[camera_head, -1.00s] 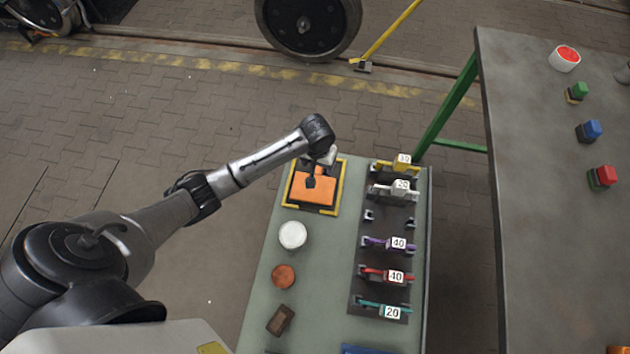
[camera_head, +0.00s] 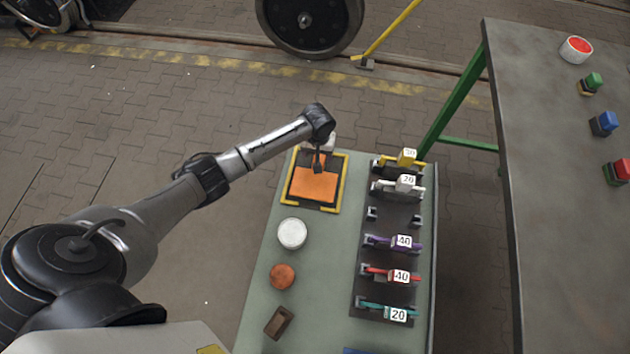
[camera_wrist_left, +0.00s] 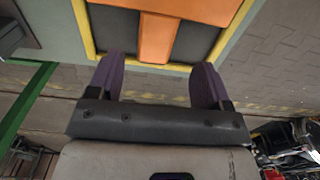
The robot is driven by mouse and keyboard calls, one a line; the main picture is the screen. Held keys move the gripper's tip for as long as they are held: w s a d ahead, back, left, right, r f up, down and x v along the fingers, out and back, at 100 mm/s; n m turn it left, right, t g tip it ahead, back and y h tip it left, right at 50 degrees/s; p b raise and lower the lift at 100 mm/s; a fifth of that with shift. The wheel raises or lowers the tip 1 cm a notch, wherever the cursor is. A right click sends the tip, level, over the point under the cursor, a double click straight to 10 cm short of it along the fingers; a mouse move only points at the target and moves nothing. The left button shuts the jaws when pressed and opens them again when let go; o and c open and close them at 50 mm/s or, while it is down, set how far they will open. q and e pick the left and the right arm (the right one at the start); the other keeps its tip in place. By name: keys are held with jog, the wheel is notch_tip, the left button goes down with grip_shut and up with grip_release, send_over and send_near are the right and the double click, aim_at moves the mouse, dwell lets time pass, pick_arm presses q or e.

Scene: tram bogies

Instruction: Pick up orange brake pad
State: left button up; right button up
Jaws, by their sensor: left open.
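The orange brake pad (camera_head: 313,186) lies in a yellow-edged black tray (camera_head: 341,183) at the far end of the green table. It also shows at the top of the left wrist view (camera_wrist_left: 157,36), partly cut off by the frame. My left gripper (camera_head: 319,166) is over the far part of the tray, at the pad's far edge. In the left wrist view its two purple fingers (camera_wrist_left: 153,75) are spread apart with nothing between them, pointing towards the pad. I cannot tell the height between fingers and pad. My right gripper is not in view.
Beside the tray, a rack (camera_head: 385,220) holds several numbered coloured tools. A white round lid (camera_head: 292,233), a copper disc (camera_head: 282,276) and a brown block (camera_head: 279,322) lie nearer. A grey table (camera_head: 560,200) stands at right.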

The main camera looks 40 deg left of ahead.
aim_at(316, 177)
pick_arm(q)
jog(key=shift+d+f+b, duration=0.15)
jog(key=shift+f+b, duration=0.7)
jog(key=shift+f, duration=0.45)
jog(key=shift+d+f+b, duration=0.1)
jog(key=shift+f+b, duration=0.75)
jog(key=shift+f, duration=0.45)
jog(key=shift+c, duration=0.4)
jog(key=shift+w, duration=0.1)
jog(key=shift+c, duration=0.8)
jog(key=c, duration=1.1)
